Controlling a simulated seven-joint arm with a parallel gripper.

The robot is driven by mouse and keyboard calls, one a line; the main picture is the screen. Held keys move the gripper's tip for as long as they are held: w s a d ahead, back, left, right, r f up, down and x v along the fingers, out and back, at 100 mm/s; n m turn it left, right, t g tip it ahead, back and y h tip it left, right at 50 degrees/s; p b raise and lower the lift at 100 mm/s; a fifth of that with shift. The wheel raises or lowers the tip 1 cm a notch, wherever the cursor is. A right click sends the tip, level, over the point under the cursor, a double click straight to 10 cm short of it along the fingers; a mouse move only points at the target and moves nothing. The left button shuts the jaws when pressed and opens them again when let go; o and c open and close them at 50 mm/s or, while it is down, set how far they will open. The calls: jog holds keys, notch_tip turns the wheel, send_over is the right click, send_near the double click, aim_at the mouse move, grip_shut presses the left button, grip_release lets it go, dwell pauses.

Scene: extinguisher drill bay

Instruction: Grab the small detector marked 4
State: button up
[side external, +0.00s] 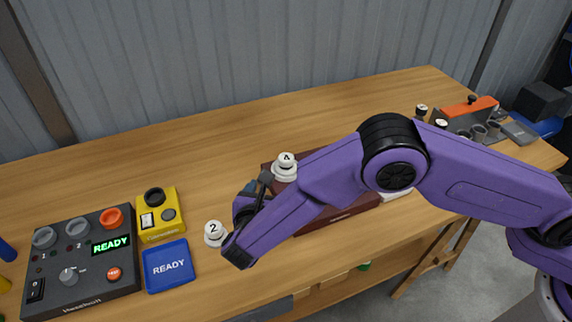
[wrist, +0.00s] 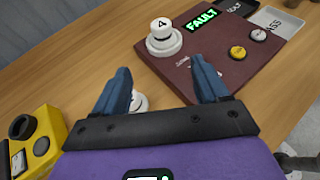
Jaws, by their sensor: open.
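The small white detector marked 4 (side external: 286,160) stands upright on a dark red-brown board (side external: 328,224), near the board's left end. In the wrist view the detector (wrist: 162,36) is ahead of my gripper (wrist: 161,68), beyond the gap between the two blue fingers. The fingers are apart with nothing between them. In the side view my gripper (side external: 257,185) is just left of the detector and partly hidden by my purple wrist. A second white detector marked 2 (side external: 214,233) stands on the table; its base (wrist: 139,101) shows beside the left finger.
The board carries a green FAULT display (wrist: 201,20) and yellow and white buttons. An orange-topped rack (side external: 470,108) stands far right. The table behind is clear.

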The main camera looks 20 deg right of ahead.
aim_at(284, 162)
jog(key=x, duration=1.1)
jog(key=shift+w+d, duration=0.15)
jog(key=shift+w, duration=0.1)
jog(key=shift+r+x, duration=0.1)
jog(key=shift+x, duration=1.25)
jog(key=shift+r+x, duration=0.15)
jog(key=shift+x, duration=1.15)
jog(key=shift+d, duration=0.15)
jog(key=c, duration=1.1)
jog(key=shift+r, duration=0.15)
